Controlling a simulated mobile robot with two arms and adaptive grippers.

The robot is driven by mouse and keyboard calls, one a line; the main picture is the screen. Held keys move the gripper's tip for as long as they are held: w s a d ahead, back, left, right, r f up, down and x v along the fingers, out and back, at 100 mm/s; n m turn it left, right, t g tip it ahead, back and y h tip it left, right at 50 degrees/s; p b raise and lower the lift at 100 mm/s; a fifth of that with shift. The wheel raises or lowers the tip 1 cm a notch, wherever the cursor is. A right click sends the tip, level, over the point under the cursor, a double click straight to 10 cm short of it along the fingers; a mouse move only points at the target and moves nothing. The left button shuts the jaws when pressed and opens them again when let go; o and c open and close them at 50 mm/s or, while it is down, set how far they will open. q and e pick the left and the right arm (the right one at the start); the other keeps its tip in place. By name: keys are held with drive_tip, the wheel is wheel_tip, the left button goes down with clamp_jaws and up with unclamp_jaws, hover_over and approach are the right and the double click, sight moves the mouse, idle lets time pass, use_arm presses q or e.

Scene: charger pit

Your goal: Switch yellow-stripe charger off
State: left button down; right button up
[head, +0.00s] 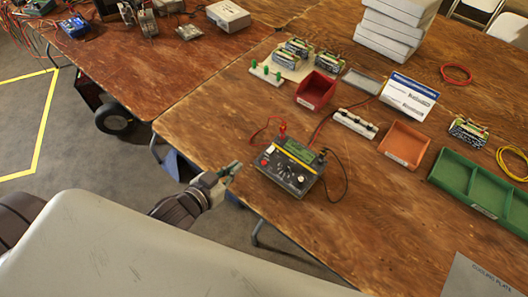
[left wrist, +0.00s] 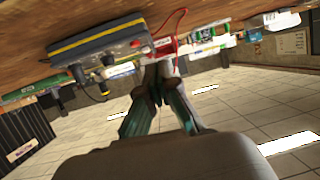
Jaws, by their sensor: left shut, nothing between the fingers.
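The yellow-stripe charger (head: 290,167) is a dark box with a green display, a round dial and a yellow stripe, standing on the wooden table near its front edge. A red button (head: 264,162) sits on its left side. In the left wrist view the charger (left wrist: 97,45) and its red button (left wrist: 135,43) appear upside down. My left gripper (head: 236,167) is just left of the charger, apart from it, at the table's edge. Its green-tipped fingers are shut and empty; they also show in the left wrist view (left wrist: 157,72). My right gripper is not in view.
Red and black leads plug into the charger. A power strip (head: 355,123), a red bin (head: 316,90), an orange bin (head: 403,144) and a green tray (head: 482,183) stand beyond and to the right. The tabletop in front of the green tray is mostly clear.

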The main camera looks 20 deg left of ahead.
use_arm(q)
drive_tip(key=r, duration=0.1)
drive_tip(key=d+r+h, duration=0.1)
drive_tip(key=r+m+t+h, duration=0.1)
drive_tip(key=shift+d+r, duration=0.2)
drive_tip(key=shift+d, duration=0.05)
drive_tip(key=shift+w, duration=0.15)
drive_tip(key=p, duration=0.1)
hover_over(264, 158)
drive_tip(key=shift+s+a+f, duration=0.15)
drive_tip(key=shift+s+f, duration=0.25)
drive_tip(key=shift+f, duration=0.35)
drive_tip(key=f, duration=0.2)
drive_tip(key=shift+w+d+f, duration=0.2)
drive_tip(key=shift+w+f, duration=0.1)
drive_tip(key=shift+w, duration=0.1)
drive_tip(key=shift+f, duration=0.9)
